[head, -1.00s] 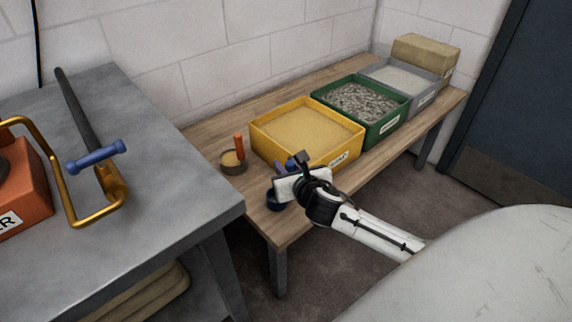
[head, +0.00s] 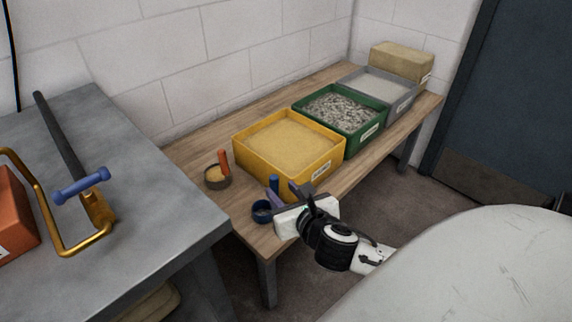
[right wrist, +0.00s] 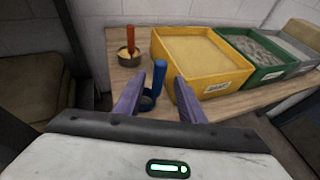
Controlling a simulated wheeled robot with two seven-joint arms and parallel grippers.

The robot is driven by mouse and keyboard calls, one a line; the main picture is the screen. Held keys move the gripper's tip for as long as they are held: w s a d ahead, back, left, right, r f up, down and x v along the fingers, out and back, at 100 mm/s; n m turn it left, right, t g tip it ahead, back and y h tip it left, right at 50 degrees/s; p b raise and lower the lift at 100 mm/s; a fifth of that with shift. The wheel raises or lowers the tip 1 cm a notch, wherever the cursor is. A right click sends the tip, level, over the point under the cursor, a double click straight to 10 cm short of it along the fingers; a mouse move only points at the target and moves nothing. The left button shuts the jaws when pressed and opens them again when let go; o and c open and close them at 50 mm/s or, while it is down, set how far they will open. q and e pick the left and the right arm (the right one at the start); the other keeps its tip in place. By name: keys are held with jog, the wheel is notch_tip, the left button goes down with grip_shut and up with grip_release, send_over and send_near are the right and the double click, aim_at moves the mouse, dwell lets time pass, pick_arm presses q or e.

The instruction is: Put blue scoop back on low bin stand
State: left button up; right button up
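The blue scoop (head: 262,212) stands on the low bin stand (head: 221,212), near its front left end. Its cup and upright handle also show in the right wrist view (right wrist: 158,79). My right gripper (head: 284,193) is just right of the scoop. In the right wrist view its two purple fingers (right wrist: 161,80) are spread, with the scoop's handle appearing between them and visible gaps on both sides. The fingers do not appear to touch the handle. My left gripper is not in view.
An orange-handled scoop (head: 217,177) stands behind the blue one. Yellow (head: 319,175), green (head: 368,133) and grey (head: 404,104) bins line the stand. A grey workbench (head: 150,190) at left carries a gold-and-black tool with a blue handle (head: 81,185).

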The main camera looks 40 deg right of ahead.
jog(key=s+a+f+m+g+y, duration=0.2)
jog(key=s+a+f+m, duration=0.6)
jog(key=m, duration=0.7)
jog(key=s+a+f+m+g+y, duration=0.2)
jog(key=s+a+f+m+y, duration=0.3)
jog(key=s+a+f+m, duration=0.3)
jog(key=a+m, duration=0.3)
jog(key=m, duration=0.4)
jog(key=shift+s+f, duration=0.15)
jog(key=shift+s, duration=0.05)
